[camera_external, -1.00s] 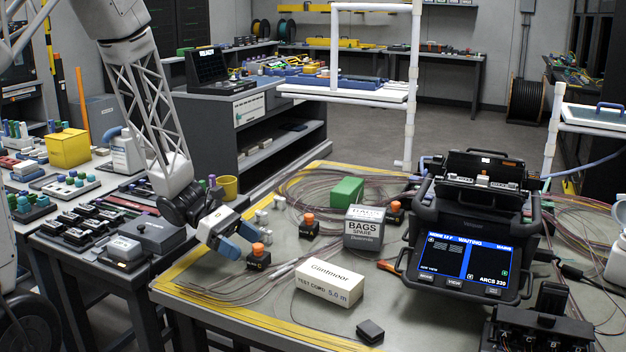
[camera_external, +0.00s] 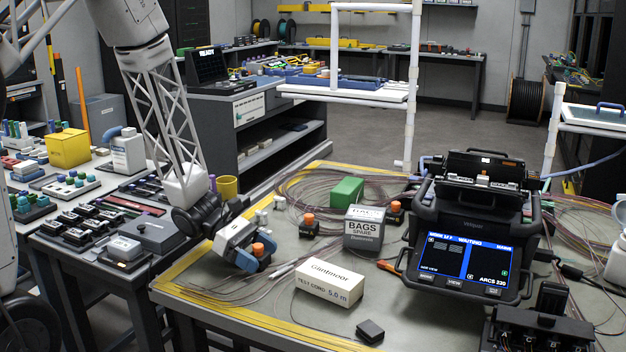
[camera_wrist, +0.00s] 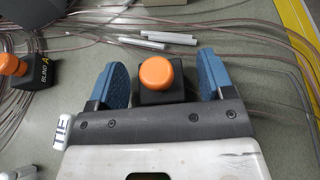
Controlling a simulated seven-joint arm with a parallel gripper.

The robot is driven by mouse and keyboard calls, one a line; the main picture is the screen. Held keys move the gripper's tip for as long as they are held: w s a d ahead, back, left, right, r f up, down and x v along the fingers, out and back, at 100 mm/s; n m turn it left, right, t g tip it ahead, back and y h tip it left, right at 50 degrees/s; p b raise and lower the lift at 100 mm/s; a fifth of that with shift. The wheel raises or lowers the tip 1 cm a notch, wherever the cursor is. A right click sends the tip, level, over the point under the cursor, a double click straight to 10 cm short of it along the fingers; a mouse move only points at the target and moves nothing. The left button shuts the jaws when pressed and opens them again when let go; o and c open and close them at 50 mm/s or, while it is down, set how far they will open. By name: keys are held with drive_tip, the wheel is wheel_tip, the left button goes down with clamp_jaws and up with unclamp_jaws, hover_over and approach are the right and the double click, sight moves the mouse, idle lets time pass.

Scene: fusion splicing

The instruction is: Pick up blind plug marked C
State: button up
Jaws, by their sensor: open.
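My gripper (camera_external: 255,260) is open at the left of the bench. A black blind plug with an orange round knob (camera_wrist: 157,73) stands upright between its two blue fingers in the wrist view, with a visible gap on each side. The same plug's orange knob (camera_external: 258,249) shows between the fingers in the external view; its body is mostly covered and I cannot read its letter. A similar plug marked BLIND A (camera_wrist: 40,72) stands to the left in the wrist view. Other orange-knobbed plugs stand behind, one nearer (camera_external: 309,228) and one farther right (camera_external: 395,212).
A white test cord box (camera_external: 329,284) lies right of my gripper, with a BAGS box (camera_external: 363,230) behind it. Thin fibre cords and pale sleeves (camera_wrist: 160,41) lie close beyond the plug. The splicer (camera_external: 468,240) stands farther right.

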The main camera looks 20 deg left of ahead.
sight(260, 245)
drive_tip(key=shift+d+f, duration=0.1)
drive_tip(key=shift+d, duration=0.2)
idle(0.4)
drive_tip(key=c, duration=1)
drive_tip(key=shift+r, duration=0.85)
wheel_tip(260, 245, up, 2)
drive_tip(key=shift+r, duration=0.1)
drive_tip(key=s+a, duration=0.1)
drive_tip(key=s, duration=0.4)
drive_tip(key=s+a, duration=0.1)
drive_tip(key=s, duration=0.4)
drive_tip(key=s+a+r, duration=0.1)
drive_tip(key=s+a, duration=0.1)
drive_tip(key=s, duration=0.3)
drive_tip(key=shift+s, duration=0.3)
